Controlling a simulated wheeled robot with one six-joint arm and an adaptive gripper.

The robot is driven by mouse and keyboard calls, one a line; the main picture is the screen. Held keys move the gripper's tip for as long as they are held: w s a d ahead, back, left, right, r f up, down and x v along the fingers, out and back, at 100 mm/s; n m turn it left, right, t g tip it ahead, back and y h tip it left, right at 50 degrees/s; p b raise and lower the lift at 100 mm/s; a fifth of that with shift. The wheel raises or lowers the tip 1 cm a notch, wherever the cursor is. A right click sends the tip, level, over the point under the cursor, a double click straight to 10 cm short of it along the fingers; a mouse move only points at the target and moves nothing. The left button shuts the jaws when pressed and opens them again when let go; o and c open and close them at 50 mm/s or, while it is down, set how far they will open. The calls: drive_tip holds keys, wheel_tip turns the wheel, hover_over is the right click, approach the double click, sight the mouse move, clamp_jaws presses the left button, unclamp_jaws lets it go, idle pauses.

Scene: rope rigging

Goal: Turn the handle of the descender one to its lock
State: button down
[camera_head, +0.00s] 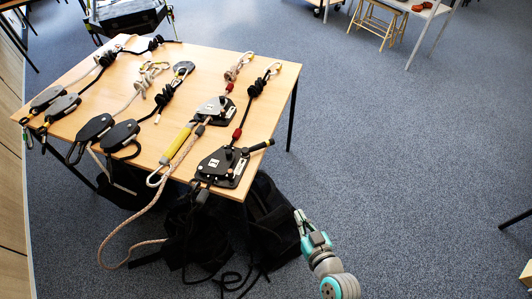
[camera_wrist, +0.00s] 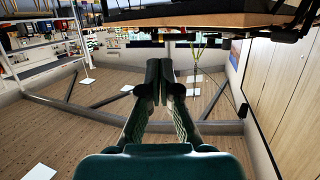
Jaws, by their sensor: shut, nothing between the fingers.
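Two black descenders with plates lie on the wooden table (camera_head: 150,62) in the head view. The nearer descender (camera_head: 216,166) sits at the table's front right corner, with its black handle (camera_head: 260,146) sticking out to the right past the table edge. The farther descender (camera_head: 213,108) lies behind it; its handle is not clear at this size. I cannot tell from the frames which is descender one. My gripper (camera_head: 299,216) is off the table, to the right of and in front of the nearer descender, apart from everything. In the wrist view its fingers (camera_wrist: 159,80) are together and empty.
Ropes, pulleys and a yellow-sleeved rope (camera_head: 176,144) cover much of the table. A pale rope loop (camera_head: 122,237) hangs off the front, and black bags (camera_head: 270,220) lie below. The blue floor (camera_head: 410,170) to the right is clear. The wrist view shows a table edge (camera_wrist: 200,19) along the top.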

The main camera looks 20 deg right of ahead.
drive_tip(key=n+y, duration=0.2)
approach(268, 143)
drive_tip(key=shift+t, duration=0.3)
drive_tip(key=w+f, duration=0.1)
drive_tip(key=w, duration=0.1)
drive_tip(key=w+a, duration=0.1)
drive_tip(key=w, duration=0.1)
drive_tip(key=w+a+f, duration=0.1)
drive_tip(key=w, duration=0.1)
drive_tip(key=shift+w+a+f, duration=0.1)
drive_tip(key=shift+a+f, duration=0.05)
drive_tip(key=shift+f, duration=0.15)
drive_tip(key=shift+w+n+y, duration=0.3)
drive_tip(key=shift+w+y, duration=0.1)
drive_tip(key=shift+y, duration=0.2)
drive_tip(key=shift+w+d+n+y, duration=0.3)
drive_tip(key=shift+w+n+y, duration=0.15)
drive_tip(key=shift+y, duration=0.25)
drive_tip(key=w+n+g+y, duration=0.2)
drive_tip(key=y, duration=0.1)
drive_tip(key=shift+r+n, duration=0.1)
drive_tip(key=shift+n, duration=0.15)
drive_tip(key=w+n+g+y, duration=0.2)
drive_tip(key=n+y, duration=0.1)
drive_tip(key=shift+a+g, duration=0.25)
drive_tip(key=shift+g, duration=0.15)
drive_tip(key=shift+w+a+y, duration=0.15)
drive_tip(key=shift+y, duration=0.15)
drive_tip(key=shift+w+a, duration=0.15)
drive_tip(key=shift+w, duration=0.2)
